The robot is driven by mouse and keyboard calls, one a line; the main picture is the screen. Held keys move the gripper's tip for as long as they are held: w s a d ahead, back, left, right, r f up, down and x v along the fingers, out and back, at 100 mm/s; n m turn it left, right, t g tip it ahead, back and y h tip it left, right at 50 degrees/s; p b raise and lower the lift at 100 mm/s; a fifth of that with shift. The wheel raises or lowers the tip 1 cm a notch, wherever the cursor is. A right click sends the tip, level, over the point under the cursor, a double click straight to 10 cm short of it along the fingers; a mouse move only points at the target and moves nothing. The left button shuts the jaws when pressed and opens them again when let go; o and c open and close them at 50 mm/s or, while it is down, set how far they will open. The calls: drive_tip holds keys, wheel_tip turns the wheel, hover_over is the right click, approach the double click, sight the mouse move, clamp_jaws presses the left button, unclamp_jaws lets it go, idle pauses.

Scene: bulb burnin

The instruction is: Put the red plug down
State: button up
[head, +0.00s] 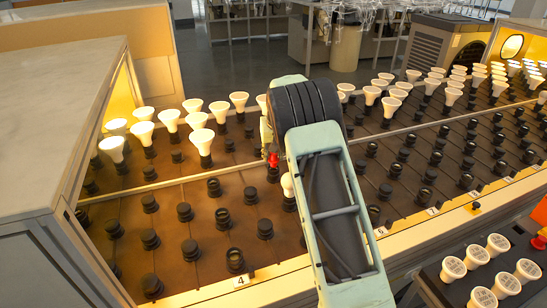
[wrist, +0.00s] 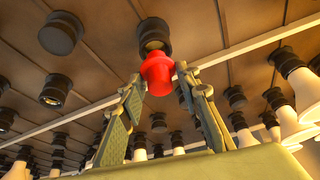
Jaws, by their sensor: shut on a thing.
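The red plug (wrist: 158,73) is between the two fingertips of my gripper (wrist: 161,76) in the wrist view. My gripper is shut on it. A black socket (wrist: 152,33) shows right beside the plug's far end; I cannot tell whether the two touch. In the head view the red plug (head: 273,160) shows small at the left of my arm, over the brown socket board (head: 215,240). My arm hides much of my gripper and some of the board there.
Several white bulbs (head: 198,138) stand in rows behind and to both sides of my arm. Several empty black sockets (head: 190,249) fill the near board. A grey cabinet (head: 50,90) borders the left. A dark tray with white bulbs (head: 453,268) stands at the lower right.

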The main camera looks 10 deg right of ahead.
drive_tip(key=shift+f, duration=0.45)
drive_tip(key=shift+f+b, duration=0.35)
drive_tip(key=shift+f, duration=0.25)
drive_tip(key=o, duration=1.1)
drive_tip(key=shift+r, duration=0.25)
drive_tip(key=p+v, duration=0.1)
drive_tip(key=v, duration=1.1)
drive_tip(key=shift+r, duration=0.35)
